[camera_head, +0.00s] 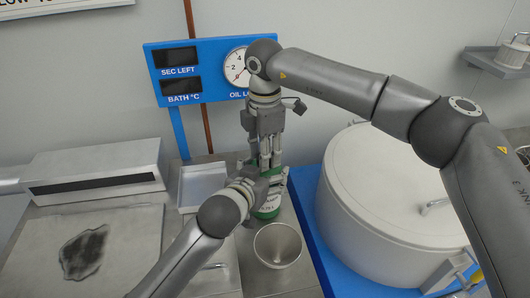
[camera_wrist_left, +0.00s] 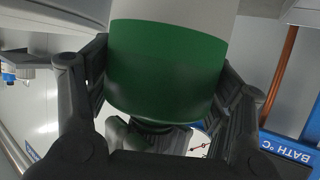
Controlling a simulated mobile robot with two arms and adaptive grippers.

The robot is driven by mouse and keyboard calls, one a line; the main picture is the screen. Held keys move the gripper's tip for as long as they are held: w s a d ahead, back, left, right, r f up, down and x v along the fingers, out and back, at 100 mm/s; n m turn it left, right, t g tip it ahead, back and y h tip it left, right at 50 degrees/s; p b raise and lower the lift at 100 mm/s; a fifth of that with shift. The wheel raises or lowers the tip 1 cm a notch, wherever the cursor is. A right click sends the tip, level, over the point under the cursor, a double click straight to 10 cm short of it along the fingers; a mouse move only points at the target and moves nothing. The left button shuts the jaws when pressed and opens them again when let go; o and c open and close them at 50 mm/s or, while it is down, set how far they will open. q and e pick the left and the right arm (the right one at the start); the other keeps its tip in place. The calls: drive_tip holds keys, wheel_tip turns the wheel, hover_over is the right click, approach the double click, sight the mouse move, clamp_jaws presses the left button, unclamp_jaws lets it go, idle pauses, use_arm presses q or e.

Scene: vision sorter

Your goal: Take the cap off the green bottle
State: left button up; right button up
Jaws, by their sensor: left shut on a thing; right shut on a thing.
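The green bottle (camera_head: 267,210) with a white label stands upright on the metal counter, left of the large white drum. My left gripper (camera_head: 266,182) comes in from the lower left and is shut around the bottle's body. In the left wrist view the bottle (camera_wrist_left: 165,70) fills the space between the fingers of my left gripper (camera_wrist_left: 165,100). My right gripper (camera_head: 266,158) points down from above, shut at the bottle's top where the cap is. Its fingers hide most of the cap, with only bits of green showing between them.
A metal funnel or cup (camera_head: 277,246) stands just in front of the bottle. The large white lidded drum (camera_head: 375,190) sits on a blue base at right. A shallow metal tray (camera_head: 203,183) lies left, and a blue gauge panel (camera_head: 208,72) stands behind.

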drive_tip(key=n, duration=2.1)
drive_tip(key=shift+n, duration=0.4)
drive_tip(key=n, duration=0.5)
drive_tip(key=shift+r, duration=0.1)
drive_tip(key=n, duration=0.5)
drive_tip(key=shift+w+n, duration=0.1)
drive_tip(key=shift+n, duration=0.2)
drive_tip(key=n, duration=1)
drive_tip(key=shift+n, duration=0.3)
drive_tip(key=n, duration=0.3)
drive_tip(key=shift+n, duration=0.3)
drive_tip(key=shift+c, duration=0.2)
drive_tip(key=shift+r, duration=0.25)
